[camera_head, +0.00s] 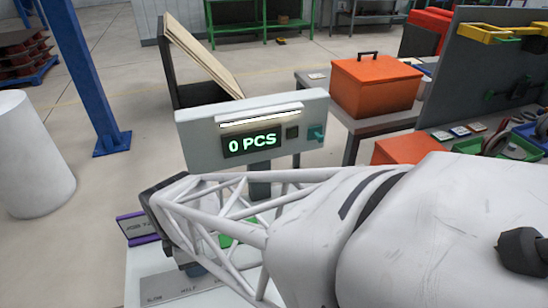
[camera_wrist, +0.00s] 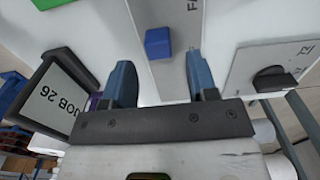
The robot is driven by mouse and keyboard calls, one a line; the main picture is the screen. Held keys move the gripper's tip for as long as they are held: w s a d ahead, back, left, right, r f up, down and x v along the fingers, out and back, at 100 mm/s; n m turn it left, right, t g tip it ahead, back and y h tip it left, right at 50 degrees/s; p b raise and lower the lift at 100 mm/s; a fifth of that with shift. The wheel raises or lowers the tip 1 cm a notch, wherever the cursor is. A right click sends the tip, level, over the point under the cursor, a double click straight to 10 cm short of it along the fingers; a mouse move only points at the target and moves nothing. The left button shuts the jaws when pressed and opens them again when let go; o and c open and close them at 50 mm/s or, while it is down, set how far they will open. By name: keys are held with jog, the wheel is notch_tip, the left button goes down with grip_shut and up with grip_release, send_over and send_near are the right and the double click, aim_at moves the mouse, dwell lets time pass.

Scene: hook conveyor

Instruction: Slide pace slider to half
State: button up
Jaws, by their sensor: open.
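The pace slider's blue block-shaped knob (camera_wrist: 158,43) shows in the wrist view, on a pale grey plate (camera_wrist: 172,77) with part of a label, "FA". My gripper (camera_wrist: 160,66) is open, with one blue finger on each side of the picture. The knob appears between and just beyond the fingertips, with clear gaps to both; I cannot tell the height between them. In the head view the plate (camera_head: 185,284) shows the labels "SLOW" and "HALF"; its other end is hidden behind my arm. The knob cannot be made out surely there.
A dark rotary knob (camera_wrist: 275,80) on a white plate is right of the slider. A black-framed "JOB 26" card (camera_wrist: 55,97) is at left. A green part (camera_wrist: 50,3) is at top left. The display box (camera_head: 252,133) reads "0 PCS". An orange box (camera_head: 376,86) stands behind.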

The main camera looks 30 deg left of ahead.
jog(key=shift+f, duration=1.7)
grip_shut()
